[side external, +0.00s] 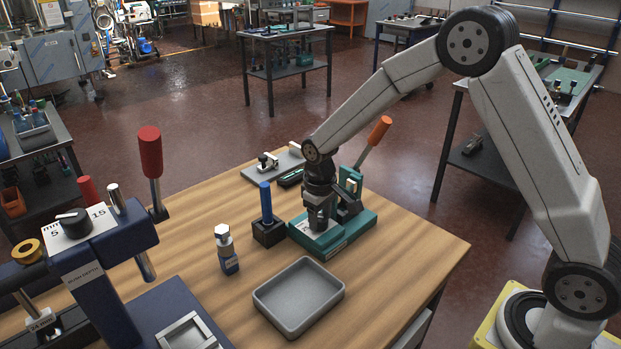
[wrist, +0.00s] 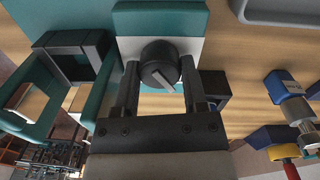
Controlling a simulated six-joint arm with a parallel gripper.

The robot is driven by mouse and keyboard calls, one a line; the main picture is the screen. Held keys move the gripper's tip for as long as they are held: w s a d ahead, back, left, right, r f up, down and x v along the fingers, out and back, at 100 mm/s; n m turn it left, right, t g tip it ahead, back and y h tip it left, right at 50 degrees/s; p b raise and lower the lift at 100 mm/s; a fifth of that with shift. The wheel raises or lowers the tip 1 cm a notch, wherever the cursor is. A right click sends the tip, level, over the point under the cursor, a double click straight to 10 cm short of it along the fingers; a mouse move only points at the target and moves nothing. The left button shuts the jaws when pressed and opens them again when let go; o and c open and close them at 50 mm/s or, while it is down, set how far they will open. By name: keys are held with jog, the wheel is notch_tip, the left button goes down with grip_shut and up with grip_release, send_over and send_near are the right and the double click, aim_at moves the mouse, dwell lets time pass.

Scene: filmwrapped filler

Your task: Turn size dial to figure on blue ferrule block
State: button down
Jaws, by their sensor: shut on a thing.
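The size dial (wrist: 158,62) is a round black knob on a white plate (wrist: 127,46) of the teal tool (side external: 351,228). In the wrist view my gripper (wrist: 160,76) has one finger on each side of the knob and is shut on it. A pale pointer on the knob slants toward the lower right; I cannot read any figures around it. In the side view my gripper (side external: 319,218) points down at the plate and hides the dial. A dark block (side external: 268,233) with an upright blue rod (side external: 265,201) stands just left of the teal tool; no figure on it is legible.
The tool's orange-handled lever (side external: 372,143) rises behind my gripper.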

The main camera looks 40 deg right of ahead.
aim_at(320, 219)
jog(key=n, duration=0.5)
dwell(0.5)
jog(key=shift+c, duration=0.7)
grip_release()
jog(key=shift+r, duration=0.1)
jog(key=shift+a+r, duration=0.1)
jog(key=shift+r, duration=3.75)
jog(key=shift+s, duration=0.1)
